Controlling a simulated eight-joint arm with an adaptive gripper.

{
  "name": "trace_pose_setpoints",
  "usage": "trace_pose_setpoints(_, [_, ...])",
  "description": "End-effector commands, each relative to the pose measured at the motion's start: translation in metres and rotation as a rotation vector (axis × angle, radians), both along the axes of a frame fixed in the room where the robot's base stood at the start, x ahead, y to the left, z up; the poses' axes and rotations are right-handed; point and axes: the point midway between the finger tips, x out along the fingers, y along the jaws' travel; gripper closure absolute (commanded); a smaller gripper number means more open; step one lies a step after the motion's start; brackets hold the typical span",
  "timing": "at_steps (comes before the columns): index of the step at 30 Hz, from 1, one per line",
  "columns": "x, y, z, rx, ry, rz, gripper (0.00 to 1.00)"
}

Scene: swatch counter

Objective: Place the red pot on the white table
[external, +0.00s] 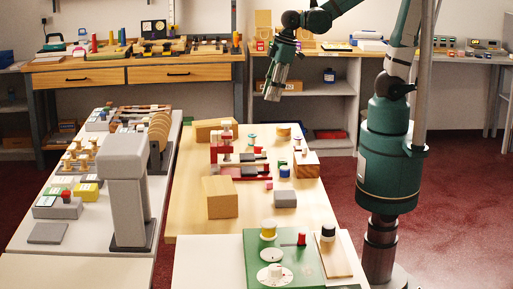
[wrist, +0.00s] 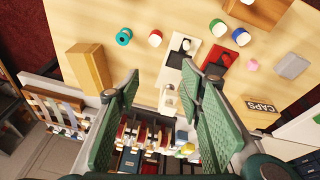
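A small round pot with a white top and a red side (wrist: 156,38), which I take as the red pot, stands on the wooden table in the wrist view. In the external view it is small near the table's middle (external: 257,150). My gripper (wrist: 163,80) is open, its two green fingers apart with nothing held between them. In the external view my gripper (external: 272,94) hangs high above the far end of the wooden table (external: 190,210), clear of the pot. A white table (external: 28,215) stands at the left; another white surface (external: 205,262) is in front.
A teal ring-like pot (wrist: 124,36), a green one (wrist: 217,28) and a blue one (wrist: 241,37) stand near the red one. Wooden blocks (external: 220,197), a grey block (external: 285,199) and black and red holders crowd the table. A grey column (external: 128,195) stands on the left white table.

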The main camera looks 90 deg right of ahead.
Motion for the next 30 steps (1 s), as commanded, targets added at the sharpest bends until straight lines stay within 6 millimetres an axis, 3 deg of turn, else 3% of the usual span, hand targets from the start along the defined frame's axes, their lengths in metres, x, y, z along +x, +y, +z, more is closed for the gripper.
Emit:
trace_pose_setpoints(15, [-0.039, 0.013, 0.044, 0.043, -0.164, -0.115, 0.62])
trace_pose_setpoints(30, [-0.074, 0.024, 0.073, 0.107, -0.314, -0.212, 0.62])
